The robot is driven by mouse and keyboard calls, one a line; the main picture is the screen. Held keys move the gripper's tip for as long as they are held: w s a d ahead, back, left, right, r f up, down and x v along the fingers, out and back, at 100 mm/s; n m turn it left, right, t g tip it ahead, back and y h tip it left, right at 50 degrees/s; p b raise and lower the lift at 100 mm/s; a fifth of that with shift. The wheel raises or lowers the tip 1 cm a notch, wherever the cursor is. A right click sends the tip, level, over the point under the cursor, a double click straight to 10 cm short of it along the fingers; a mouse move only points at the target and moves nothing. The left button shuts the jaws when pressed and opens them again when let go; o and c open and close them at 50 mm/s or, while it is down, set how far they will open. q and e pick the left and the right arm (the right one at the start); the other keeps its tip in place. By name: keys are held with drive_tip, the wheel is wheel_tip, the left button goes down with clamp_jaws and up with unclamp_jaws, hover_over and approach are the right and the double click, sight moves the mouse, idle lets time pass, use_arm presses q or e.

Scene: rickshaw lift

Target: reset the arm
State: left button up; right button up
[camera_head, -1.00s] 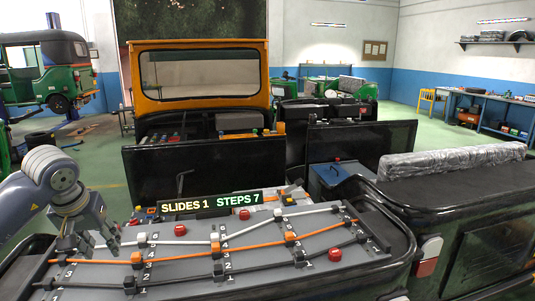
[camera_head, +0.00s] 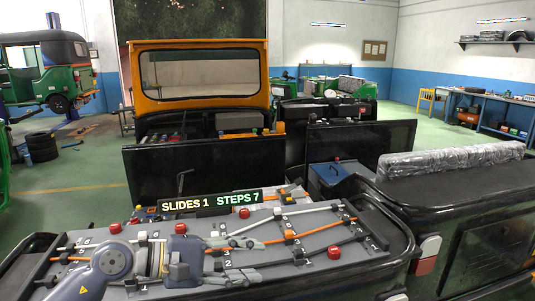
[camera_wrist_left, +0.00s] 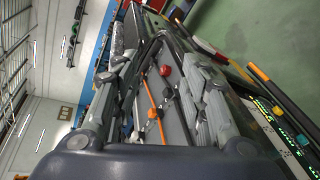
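My left arm comes in from the bottom left of the head view, low over the front part of the grey panel (camera_head: 300,262). Its gripper (camera_head: 258,257) points right, with two fingers spread apart and nothing seen between them. The wrist view also shows the left gripper (camera_wrist_left: 160,75) with its fingers apart, framing the panel with a red knob (camera_wrist_left: 165,70) and an orange slider (camera_wrist_left: 152,113). I cannot tell how far the fingers are from the panel's rods. My right gripper is not in view.
The panel carries sloping rods with sliders, including a white one (camera_head: 142,237) and an orange one (camera_head: 289,235), and red knobs (camera_head: 334,252). A sign (camera_head: 210,201) reads "SLIDES 1 STEPS 7". A black vehicle body (camera_head: 450,205) stands to the right. Green floor (camera_head: 75,190) lies open at left.

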use_arm(q)
wheel_tip(320, 180, up, 6)
drive_tip(key=s+d+n+t+h, duration=0.2)
drive_tip(key=d+n+t+h, duration=0.15)
drive_tip(key=n, duration=0.45)
drive_tip(key=w+a+r+n+t+y, duration=0.15)
drive_tip(key=a+n+t+y, duration=0.6)
drive_tip(key=n, duration=1.15)
drive_tip(key=s+a+f+n+y, duration=0.1)
drive_tip(key=a+f+n+y, duration=0.55)
drive_tip(key=f+n, duration=0.4)
drive_tip(key=s+a+f+n+y, duration=0.1)
drive_tip(key=a+f+n+y, duration=0.55)
drive_tip(key=n, duration=0.65)
drive_tip(key=s+f+n+g+h, duration=0.3)
drive_tip(key=s+f+n+g, duration=0.9)
drive_tip(key=s+f, duration=1.15)
wheel_tip(320, 180, down, 24)
drive_tip(key=s+m+g, duration=0.1)
drive_tip(key=s+g, duration=0.1)
drive_tip(key=s, duration=0.1)
drive_tip(key=s+a+f+g, duration=0.1)
drive_tip(key=s+a+f, duration=0.1)
drive_tip(key=s+f, duration=1.4)
drive_tip(key=shift+s, duration=0.4)
